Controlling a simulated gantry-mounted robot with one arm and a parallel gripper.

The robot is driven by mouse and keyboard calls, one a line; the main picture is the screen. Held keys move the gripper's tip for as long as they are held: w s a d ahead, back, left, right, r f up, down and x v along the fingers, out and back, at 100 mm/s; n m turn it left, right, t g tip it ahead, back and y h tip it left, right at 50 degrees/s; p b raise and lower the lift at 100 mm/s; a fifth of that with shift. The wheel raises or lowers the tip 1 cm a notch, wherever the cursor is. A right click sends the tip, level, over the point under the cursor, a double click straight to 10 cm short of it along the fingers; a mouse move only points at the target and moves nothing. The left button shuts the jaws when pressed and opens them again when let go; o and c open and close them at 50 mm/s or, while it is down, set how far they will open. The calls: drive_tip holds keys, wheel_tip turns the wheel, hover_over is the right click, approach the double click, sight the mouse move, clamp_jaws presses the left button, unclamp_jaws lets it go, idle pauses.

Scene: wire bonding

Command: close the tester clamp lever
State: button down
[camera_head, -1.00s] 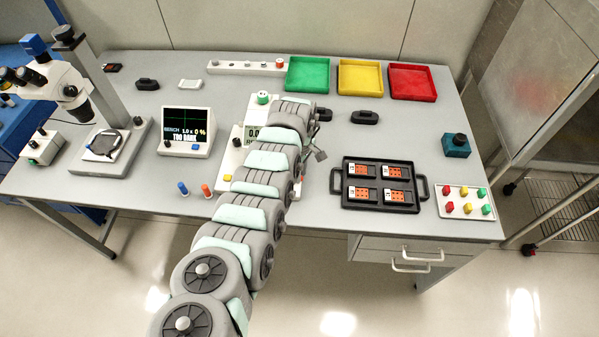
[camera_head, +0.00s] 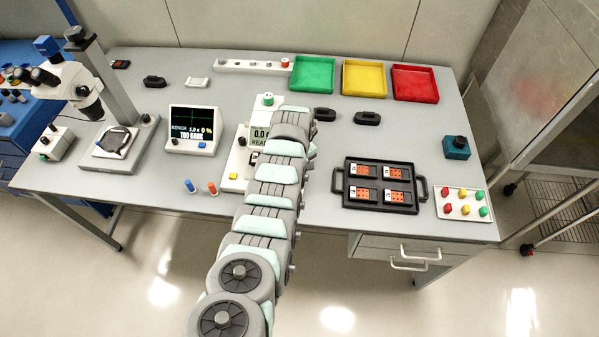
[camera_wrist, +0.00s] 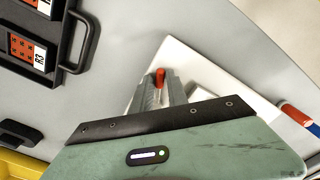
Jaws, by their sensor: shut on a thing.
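The tester (camera_head: 260,131), a pale unit with a small display, stands at the middle of the bench, largely covered by my arm in the head view. Its white base (camera_wrist: 203,72) shows in the wrist view. The clamp lever shows there as a red-tipped piece (camera_wrist: 159,75) between my fingertips. My gripper (camera_wrist: 156,88) is shut on the lever, low over the white base. The lever's lower part and pivot are hidden by the fingers, so its angle is unclear. My gripper is hidden behind my arm in the head view.
A black tray (camera_head: 381,205) with several orange-marked parts lies right of the tester. A monitor (camera_head: 193,132) stands left of it. Green, yellow and red bins (camera_head: 415,84) line the back.

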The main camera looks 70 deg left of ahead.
drive_tip(key=shift+s+a+r, duration=0.1)
drive_tip(key=shift+s+r, duration=0.05)
drive_tip(key=c, duration=1.3)
unclamp_jaws()
drive_tip(key=shift+f, duration=0.2)
